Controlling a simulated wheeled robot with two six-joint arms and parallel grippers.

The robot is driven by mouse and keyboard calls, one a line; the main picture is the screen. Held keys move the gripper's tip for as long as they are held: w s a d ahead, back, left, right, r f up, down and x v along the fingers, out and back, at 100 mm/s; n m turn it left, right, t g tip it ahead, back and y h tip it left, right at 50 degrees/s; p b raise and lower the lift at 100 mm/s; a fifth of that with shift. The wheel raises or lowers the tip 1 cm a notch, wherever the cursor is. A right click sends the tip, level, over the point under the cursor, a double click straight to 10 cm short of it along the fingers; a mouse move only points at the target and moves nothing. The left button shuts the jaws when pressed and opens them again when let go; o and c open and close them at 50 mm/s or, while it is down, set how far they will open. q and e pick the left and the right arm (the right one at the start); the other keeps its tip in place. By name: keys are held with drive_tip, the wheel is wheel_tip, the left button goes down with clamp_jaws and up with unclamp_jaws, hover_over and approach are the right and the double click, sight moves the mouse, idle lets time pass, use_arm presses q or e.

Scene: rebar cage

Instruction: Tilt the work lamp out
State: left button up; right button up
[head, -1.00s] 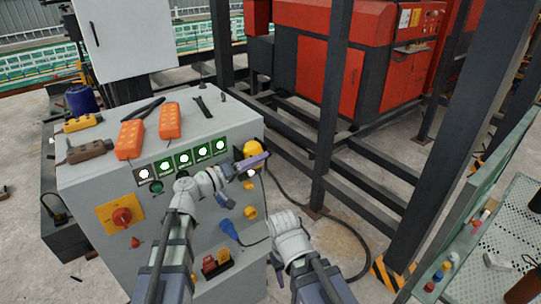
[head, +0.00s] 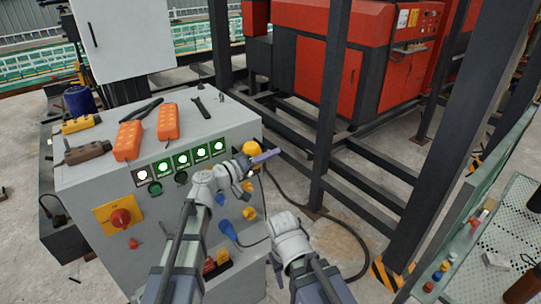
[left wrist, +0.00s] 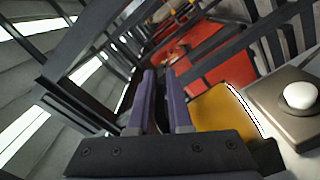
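The yellow work lamp (head: 253,150) sits at the upper right edge of the grey control cabinet's front. My left gripper (head: 266,157), with purple fingers, is at the lamp and covers part of it in the head view. In the left wrist view the fingers (left wrist: 160,95) are a little apart with nothing seen between them. There the lamp (left wrist: 222,115), yellow with a white rim, is just right of the right finger; I cannot tell whether they touch. My right gripper (head: 276,272) hangs low in front of the cabinet, and its finger gap is unclear.
The grey cabinet (head: 90,190) carries lit buttons, a red rotary switch (head: 120,217) and a blue plug (head: 228,230) with a cable. Orange pendants (head: 168,122) lie on top. Dark steel posts (head: 328,130) stand to the right. A perforated bench (head: 490,240) is at far right.

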use_arm(q)
clamp_jaws()
drive_tip(key=shift+r, duration=0.1)
drive_tip(key=shift+w+a+r+n+p, duration=0.45)
drive_tip(key=shift+r+n+p, duration=0.3)
drive_tip(key=shift+n, duration=1.1)
drive_tip(key=shift+w+a+r+n+p, duration=0.3)
drive_tip(key=shift+w+r+n+p, duration=0.35)
drive_tip(key=shift+n, duration=1.15)
drive_tip(key=shift+w+a+r+n+p, duration=0.4)
drive_tip(key=shift+r+n+p, duration=0.45)
drive_tip(key=shift+n, duration=1)
